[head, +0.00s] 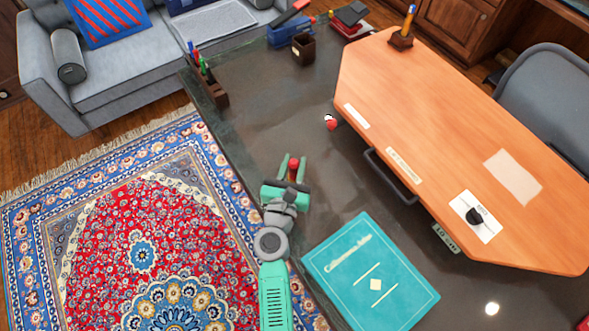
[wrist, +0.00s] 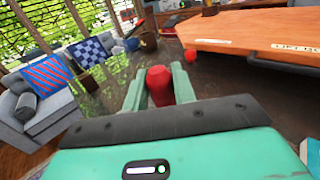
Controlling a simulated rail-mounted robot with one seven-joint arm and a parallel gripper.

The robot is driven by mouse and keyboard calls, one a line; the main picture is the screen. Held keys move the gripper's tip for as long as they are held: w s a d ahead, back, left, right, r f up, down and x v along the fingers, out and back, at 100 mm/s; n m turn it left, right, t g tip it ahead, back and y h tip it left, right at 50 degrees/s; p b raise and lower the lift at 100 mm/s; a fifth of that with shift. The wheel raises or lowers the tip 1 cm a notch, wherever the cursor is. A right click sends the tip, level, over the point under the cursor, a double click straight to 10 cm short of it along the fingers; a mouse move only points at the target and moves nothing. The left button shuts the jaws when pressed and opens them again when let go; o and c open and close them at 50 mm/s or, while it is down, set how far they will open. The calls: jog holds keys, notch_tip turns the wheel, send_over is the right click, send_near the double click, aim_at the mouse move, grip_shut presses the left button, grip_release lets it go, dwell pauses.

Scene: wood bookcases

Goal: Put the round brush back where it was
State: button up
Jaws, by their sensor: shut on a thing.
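My gripper (head: 293,164) is shut on a red-topped object with a brownish lower part, which appears to be the round brush (head: 293,162). It is held above the dark tabletop near its left edge. In the wrist view the rounded red end of the brush (wrist: 160,86) stands between the two green fingers, and its lower part is hidden by my gripper.
A brown pen holder (head: 215,94) stands at the table's left edge. A dark cup (head: 303,49) and a blue item (head: 290,33) stand at the far end. A raised orange desktop (head: 440,130) is on the right, and a teal book (head: 370,270) lies nearer. The dark table between is mostly clear.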

aim_at(293, 177)
jog(key=shift+x, duration=0.9)
notch_tip(293, 177, down, 4)
jog(key=b, duration=0.3)
jog(key=shift+f, duration=0.1)
jog(key=o, duration=1)
